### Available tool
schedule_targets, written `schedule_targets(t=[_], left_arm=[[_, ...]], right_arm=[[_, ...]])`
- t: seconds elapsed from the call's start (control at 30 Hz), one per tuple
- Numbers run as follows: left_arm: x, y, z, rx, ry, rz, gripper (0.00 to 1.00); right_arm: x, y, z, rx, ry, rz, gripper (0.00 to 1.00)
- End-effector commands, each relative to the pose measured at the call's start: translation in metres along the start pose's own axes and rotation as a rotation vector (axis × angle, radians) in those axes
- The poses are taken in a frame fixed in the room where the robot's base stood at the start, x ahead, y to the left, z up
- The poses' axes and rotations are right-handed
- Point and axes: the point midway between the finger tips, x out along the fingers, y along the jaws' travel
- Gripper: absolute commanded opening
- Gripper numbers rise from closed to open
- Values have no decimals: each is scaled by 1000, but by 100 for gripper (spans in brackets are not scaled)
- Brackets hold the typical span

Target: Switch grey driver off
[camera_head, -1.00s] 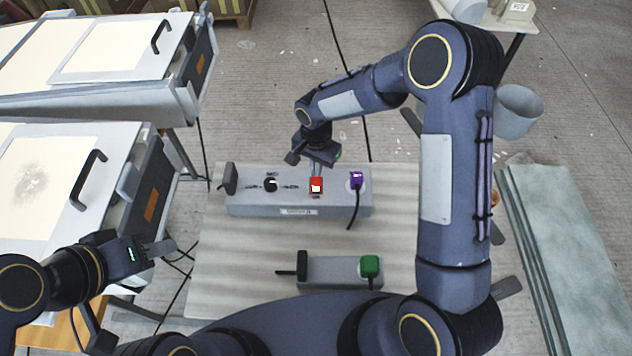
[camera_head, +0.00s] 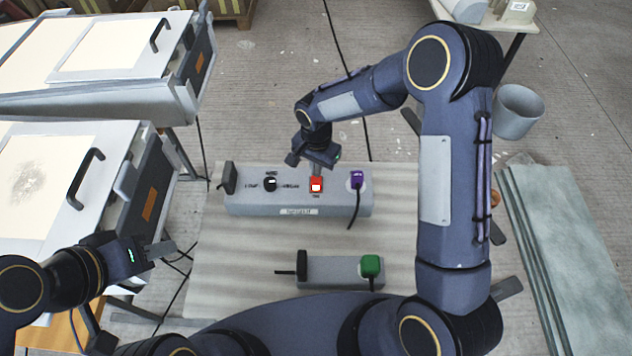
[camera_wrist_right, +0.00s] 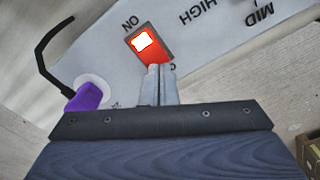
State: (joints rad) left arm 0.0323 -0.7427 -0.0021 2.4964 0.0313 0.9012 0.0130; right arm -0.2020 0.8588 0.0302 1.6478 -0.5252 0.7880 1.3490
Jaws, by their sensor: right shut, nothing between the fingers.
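The grey driver (camera_head: 330,204) is a long grey box on the board, with a black dial (camera_head: 270,184), a red rocker switch (camera_head: 316,186) and a purple plug (camera_head: 356,180) on its top. In the right wrist view the red switch (camera_wrist_right: 148,43) shows a bright white patch near its end marked ON. My right gripper (camera_head: 317,168) is shut and empty, its fingertips (camera_wrist_right: 158,72) at the switch end away from ON; whether they touch cannot be told. My left gripper (camera_head: 160,250) is far to the left, away from the driver; its opening is unclear.
A smaller grey box (camera_head: 330,272) with a green plug (camera_head: 371,266) stands nearer on the board (camera_head: 230,275). Mould benches with black handles (camera_head: 86,178) stand at the left. A grey bucket (camera_head: 519,110) and stacked sheets (camera_head: 570,250) are at the right.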

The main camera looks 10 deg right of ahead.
Motion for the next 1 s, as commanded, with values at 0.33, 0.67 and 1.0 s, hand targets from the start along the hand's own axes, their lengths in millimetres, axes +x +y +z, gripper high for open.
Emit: schedule_targets(t=[0.33,0.67,1.0], left_arm=[[5,-2,2,0,0,0,36],[7,-3,3,0,0,0,36],[-3,1,-2,0,0,0,36]], right_arm=[[6,0,0,0,0,0,0],[9,0,0,0,0,0,0],[-12,0,0,0,1,0,0]])
